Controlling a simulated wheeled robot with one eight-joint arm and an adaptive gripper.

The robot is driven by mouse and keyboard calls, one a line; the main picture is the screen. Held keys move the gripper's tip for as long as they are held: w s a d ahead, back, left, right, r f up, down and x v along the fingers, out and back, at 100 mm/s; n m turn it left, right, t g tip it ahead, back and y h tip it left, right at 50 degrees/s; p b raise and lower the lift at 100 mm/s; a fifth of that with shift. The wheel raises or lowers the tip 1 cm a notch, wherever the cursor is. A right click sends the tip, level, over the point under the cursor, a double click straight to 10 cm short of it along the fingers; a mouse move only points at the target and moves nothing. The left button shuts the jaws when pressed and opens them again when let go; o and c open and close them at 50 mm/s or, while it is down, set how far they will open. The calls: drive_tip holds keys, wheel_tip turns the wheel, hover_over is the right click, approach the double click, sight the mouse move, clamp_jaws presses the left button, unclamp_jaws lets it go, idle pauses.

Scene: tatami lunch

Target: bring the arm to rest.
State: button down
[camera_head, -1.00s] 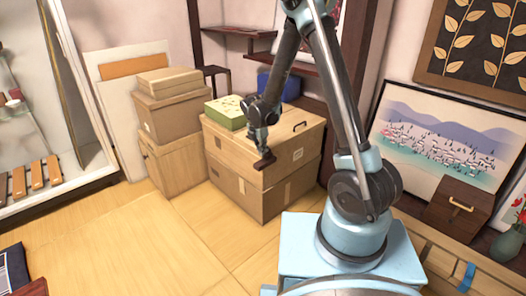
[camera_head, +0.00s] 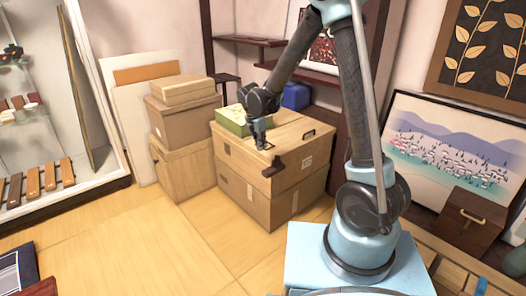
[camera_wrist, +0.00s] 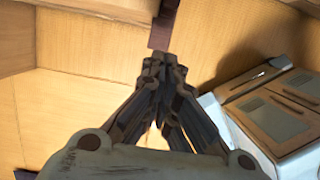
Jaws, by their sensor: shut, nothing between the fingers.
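My gripper (camera_head: 264,146) hangs at the end of my bent arm, fingers pointing down. In the head view it appears in front of the top of a stacked cardboard box (camera_head: 232,158); I cannot tell the exact gap. In the wrist view the fingers (camera_wrist: 157,64) meet at their tips, shut with nothing held.
More cardboard boxes (camera_head: 184,124) stand left, near a glass-fronted cabinet (camera_head: 100,195). A landscape picture (camera_head: 450,145) and brown box (camera_head: 465,222) are at right. The floor (camera_head: 150,250) in front is clear.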

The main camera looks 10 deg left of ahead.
drive_tip(key=shift+r, duration=0.25)
drive_tip(key=s+d+r+m, duration=0.4)
drive_tip(key=d+r+m, duration=0.2)
drive_tip(key=d, duration=0.5)
drive_tip(key=s+d+r+m, duration=0.5)
drive_tip(key=d+m, duration=0.1)
drive_tip(key=d, duration=0.5)
drive_tip(key=s+d+f+m+y, duration=0.1)
drive_tip(key=s+d+f+m, duration=0.1)
drive_tip(key=s+d+m, duration=0.4)
drive_tip(key=s+d+f+m, duration=0.2)
drive_tip(key=s+d+m, duration=0.4)
drive_tip(key=s+m, duration=0.3)
drive_tip(key=shift+s+d+m+y, duration=0.15)
drive_tip(key=shift+s+m+y, duration=0.2)
drive_tip(key=shift+s, duration=1.55)
